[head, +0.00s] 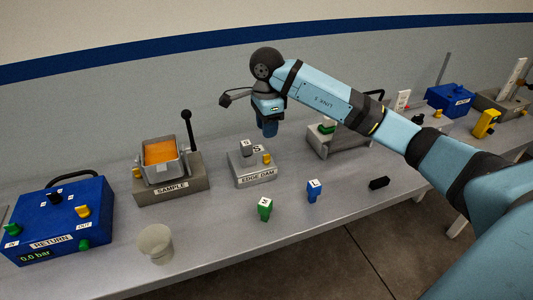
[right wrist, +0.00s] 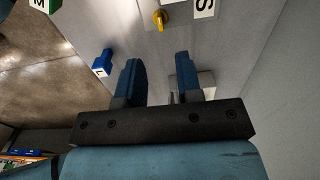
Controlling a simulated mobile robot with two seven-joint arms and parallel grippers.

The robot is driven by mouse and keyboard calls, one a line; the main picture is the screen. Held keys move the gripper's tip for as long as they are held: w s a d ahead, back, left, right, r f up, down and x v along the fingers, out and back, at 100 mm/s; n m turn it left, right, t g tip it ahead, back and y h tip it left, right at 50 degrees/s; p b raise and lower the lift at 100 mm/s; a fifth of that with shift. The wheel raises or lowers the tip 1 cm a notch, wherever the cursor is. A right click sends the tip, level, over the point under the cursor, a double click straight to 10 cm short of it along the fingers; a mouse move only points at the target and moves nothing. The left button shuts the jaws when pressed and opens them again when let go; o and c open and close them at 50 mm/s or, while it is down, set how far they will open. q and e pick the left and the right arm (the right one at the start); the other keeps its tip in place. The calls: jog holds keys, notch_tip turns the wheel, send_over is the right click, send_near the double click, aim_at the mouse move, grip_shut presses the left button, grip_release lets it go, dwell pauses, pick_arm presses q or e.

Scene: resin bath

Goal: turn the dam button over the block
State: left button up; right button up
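The grey edge dam block (head: 240,180) stands on the bench in the head view, with an "EDGE DAM" label on its front. A small yellow button (head: 267,158) sits on its right side. A grey piece with a white lettered top (head: 246,147) stands on the block, beside a white "S" label (head: 256,149). My right gripper (head: 267,132) hangs above and behind the block, fingers down. In the right wrist view its two blue fingers (right wrist: 160,76) are apart, with nothing clearly held between them. The yellow button (right wrist: 160,18) shows beyond the fingertips. My left gripper is not in view.
A green lettered block (head: 265,209), a blue one (head: 313,190) and a black piece (head: 379,183) lie in front. The SAMPLE station (head: 172,190) with its upright lever stands left. Another grey fixture (head: 340,148) stands right. The blue RETURN box (head: 60,222) is far left.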

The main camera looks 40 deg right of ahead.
aim_at(267, 158)
notch_tip(267, 158, down, 10)
jog(key=shift+r, duration=0.25)
grip_shut()
